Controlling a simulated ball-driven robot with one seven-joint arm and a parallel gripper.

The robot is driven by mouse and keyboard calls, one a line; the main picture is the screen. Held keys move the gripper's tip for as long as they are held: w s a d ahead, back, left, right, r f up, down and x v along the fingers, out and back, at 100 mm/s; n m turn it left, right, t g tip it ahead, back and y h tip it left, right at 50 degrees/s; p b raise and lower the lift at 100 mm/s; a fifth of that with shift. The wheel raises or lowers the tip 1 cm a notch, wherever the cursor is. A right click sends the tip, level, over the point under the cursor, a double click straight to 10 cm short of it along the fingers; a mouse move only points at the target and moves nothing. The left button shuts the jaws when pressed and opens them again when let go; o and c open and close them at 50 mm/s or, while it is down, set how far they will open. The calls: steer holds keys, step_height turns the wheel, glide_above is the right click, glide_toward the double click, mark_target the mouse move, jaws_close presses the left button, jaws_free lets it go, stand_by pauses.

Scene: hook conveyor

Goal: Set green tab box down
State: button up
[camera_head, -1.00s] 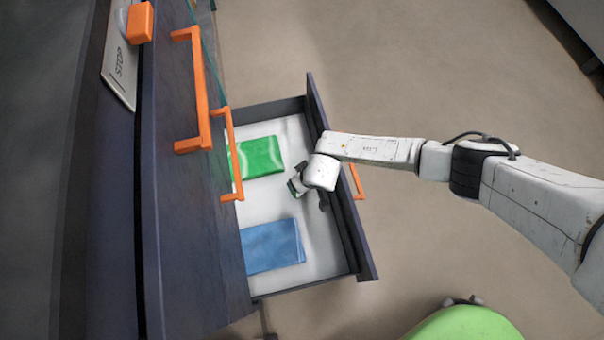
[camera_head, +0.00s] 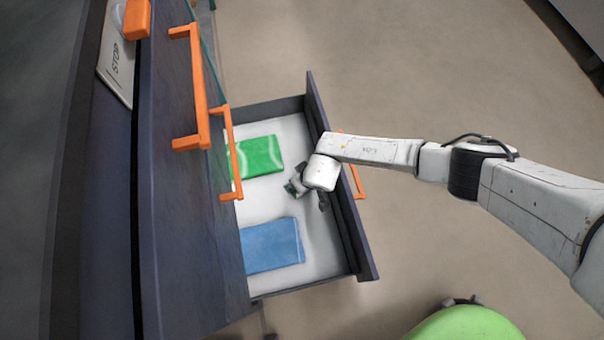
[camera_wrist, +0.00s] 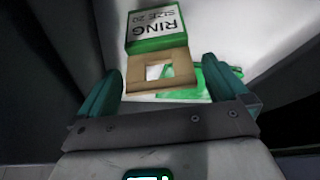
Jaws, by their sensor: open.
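The green tab box (camera_wrist: 157,38) shows in the wrist view as a box with a white label reading "RING SIZE 20", a green band, and a tan cardboard part with a square window. It lies between and just beyond the two teal fingers of my gripper (camera_wrist: 160,80), which are apart. In the head view my gripper (camera_head: 308,195) is low inside the open drawer (camera_head: 285,205), near its front wall. My wrist hides most of the box there. I cannot tell whether a finger touches the box.
A folded green cloth (camera_head: 258,156) and a folded blue cloth (camera_head: 272,246) lie on the drawer's white floor, with bare floor between them. The dark cabinet (camera_head: 180,200) with orange handles (camera_head: 196,90) stands at left. A green round thing (camera_head: 465,325) is at bottom right.

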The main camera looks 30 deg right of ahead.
steer(key=p+v, duration=0.7)
steer(key=v, duration=0.5)
